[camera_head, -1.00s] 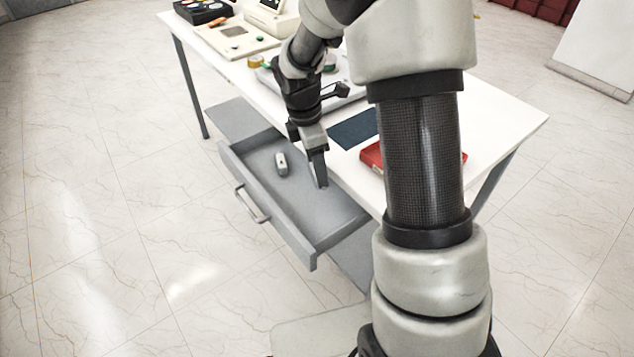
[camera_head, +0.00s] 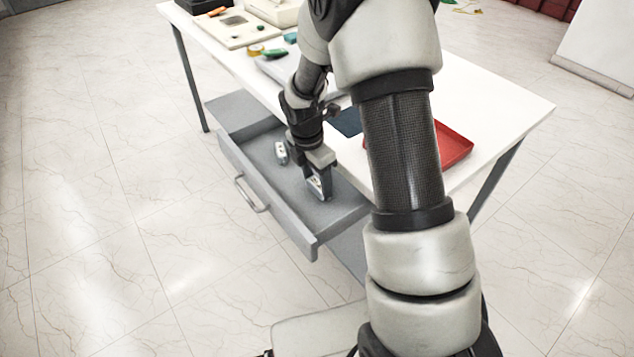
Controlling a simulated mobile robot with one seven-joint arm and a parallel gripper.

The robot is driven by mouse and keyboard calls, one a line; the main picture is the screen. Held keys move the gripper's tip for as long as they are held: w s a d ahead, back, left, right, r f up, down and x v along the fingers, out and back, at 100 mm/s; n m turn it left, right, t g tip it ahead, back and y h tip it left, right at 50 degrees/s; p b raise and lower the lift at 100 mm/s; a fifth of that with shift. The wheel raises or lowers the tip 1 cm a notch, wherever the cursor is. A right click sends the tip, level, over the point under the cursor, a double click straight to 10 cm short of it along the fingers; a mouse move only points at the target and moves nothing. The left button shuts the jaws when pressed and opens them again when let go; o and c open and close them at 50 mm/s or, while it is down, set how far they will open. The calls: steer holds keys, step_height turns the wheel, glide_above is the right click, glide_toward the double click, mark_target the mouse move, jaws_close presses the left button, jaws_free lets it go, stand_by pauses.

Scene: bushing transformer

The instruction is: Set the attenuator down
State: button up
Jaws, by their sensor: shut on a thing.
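My gripper (camera_head: 319,188) points down inside the open grey drawer (camera_head: 262,171), toward its right part. It is shut on a small silvery piece (camera_head: 317,183), which I take to be the attenuator. The fingers hide most of it. It is low over the drawer floor; I cannot tell whether it touches. A similar small pale piece (camera_head: 281,153) with dark marks lies in the drawer, left of my gripper and apart from it.
The white table (camera_head: 500,110) stands right behind the drawer. A red tray (camera_head: 454,146) and a dark blue mat (camera_head: 346,122) lie on it, partly hidden by my arm. Drawer floor left of the gripper is mostly clear.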

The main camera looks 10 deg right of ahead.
steer(key=shift+f, duration=0.3)
steer(key=shift+f, duration=0.2)
steer(key=o, duration=1.1)
steer(key=shift+c, duration=0.2)
steer(key=shift+r, duration=0.15)
